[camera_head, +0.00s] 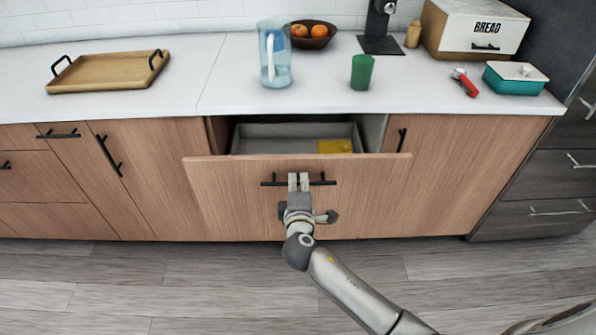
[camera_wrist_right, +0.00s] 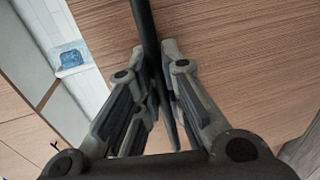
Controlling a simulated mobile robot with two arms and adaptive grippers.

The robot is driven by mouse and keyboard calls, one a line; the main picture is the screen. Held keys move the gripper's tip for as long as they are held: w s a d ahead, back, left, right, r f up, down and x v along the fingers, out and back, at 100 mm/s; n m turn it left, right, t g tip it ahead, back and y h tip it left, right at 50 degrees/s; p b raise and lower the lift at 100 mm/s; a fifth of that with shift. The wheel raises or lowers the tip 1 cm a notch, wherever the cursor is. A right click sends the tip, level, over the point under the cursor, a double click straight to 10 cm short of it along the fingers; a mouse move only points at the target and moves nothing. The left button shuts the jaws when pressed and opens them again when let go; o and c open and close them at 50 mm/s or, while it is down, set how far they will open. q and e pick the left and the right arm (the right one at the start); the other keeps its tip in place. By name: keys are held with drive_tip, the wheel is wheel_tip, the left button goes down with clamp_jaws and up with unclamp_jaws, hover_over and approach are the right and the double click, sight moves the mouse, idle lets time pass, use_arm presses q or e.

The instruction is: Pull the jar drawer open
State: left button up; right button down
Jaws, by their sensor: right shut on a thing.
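The jar drawer (camera_head: 230,190) has a wide wooden front and stands partly open from the cabinet under the counter. Its grey inside shows behind the front, with a yellow item (camera_head: 334,146) in it at the right. My right gripper (camera_head: 298,182) is shut on the black bar handle (camera_head: 268,182) near its middle. In the right wrist view the fingers (camera_wrist_right: 158,85) stand on both sides of the dark handle (camera_wrist_right: 146,25), against the wood front. My left gripper is not in view.
On the counter stand a wooden tray (camera_head: 105,72), a blue pitcher (camera_head: 282,70), a green cup (camera_head: 361,72), a fruit bowl (camera_head: 318,42), a bread box (camera_head: 470,35) and a teal dish (camera_head: 513,82). The floor (camera_head: 150,285) before the drawer is clear.

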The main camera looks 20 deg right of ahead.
drive_tip(key=shift+f+v, duration=0.2)
drive_tip(key=shift+v, duration=0.95)
drive_tip(key=shift+f+v, duration=0.25)
drive_tip(key=shift+v, duration=0.95)
drive_tip(key=shift+s, duration=0.1)
drive_tip(key=c, duration=1.5)
unclamp_jaws()
drive_tip(key=v, duration=1.2)
